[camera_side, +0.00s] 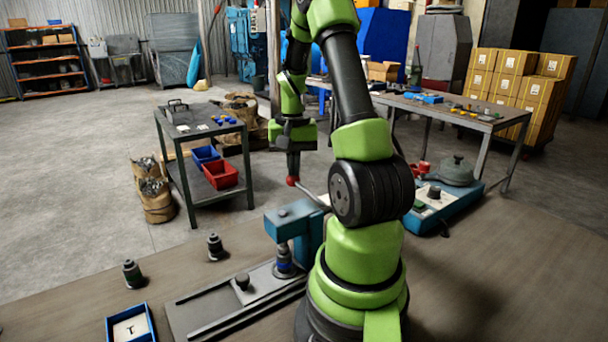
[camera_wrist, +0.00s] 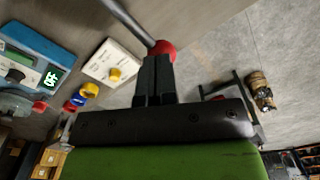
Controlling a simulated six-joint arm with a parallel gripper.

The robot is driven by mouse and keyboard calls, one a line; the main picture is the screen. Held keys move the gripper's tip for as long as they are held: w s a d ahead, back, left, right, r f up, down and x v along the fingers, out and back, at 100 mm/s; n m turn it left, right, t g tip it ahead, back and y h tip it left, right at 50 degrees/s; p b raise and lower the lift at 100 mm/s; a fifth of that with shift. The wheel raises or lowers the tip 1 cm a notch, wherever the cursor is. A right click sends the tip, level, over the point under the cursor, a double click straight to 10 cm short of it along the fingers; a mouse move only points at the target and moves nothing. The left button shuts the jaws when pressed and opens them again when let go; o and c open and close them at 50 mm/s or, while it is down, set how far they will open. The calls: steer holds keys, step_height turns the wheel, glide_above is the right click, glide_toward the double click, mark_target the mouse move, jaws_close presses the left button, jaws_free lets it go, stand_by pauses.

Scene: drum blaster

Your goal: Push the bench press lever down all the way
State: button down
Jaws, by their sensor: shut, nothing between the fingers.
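The bench press has a teal head (camera_side: 290,219) and stands on the bench just left of my arm's base. Its grey lever rod (camera_side: 313,195) slopes up to the left and ends in a red ball knob (camera_side: 292,181). My gripper (camera_side: 293,173) points down with its fingertips right at the top of the knob; touching or just apart I cannot tell. In the wrist view, my gripper (camera_wrist: 156,60) has its dark fingers together and empty. The red knob (camera_wrist: 163,48) shows just past the fingertips, with the lever rod (camera_wrist: 128,20) running off to the upper left.
A grey rail fixture (camera_side: 225,304) lies in front of the press. Two dark cylindrical parts (camera_side: 132,273) (camera_side: 215,247) and a blue tray (camera_side: 130,325) are to the left. A blue device (camera_side: 440,210) sits right of my arm. The wrist view shows a white panel with a yellow button (camera_wrist: 115,74).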

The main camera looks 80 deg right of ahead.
mark_target(293, 180)
steer(key=shift+f, duration=0.7)
steer(key=shift+w+f, duration=0.1)
steer(key=shift+f, duration=0.55)
stand_by(0.3)
steer(key=shift+f, duration=0.45)
stand_by(0.4)
steer(key=shift+d, duration=0.1)
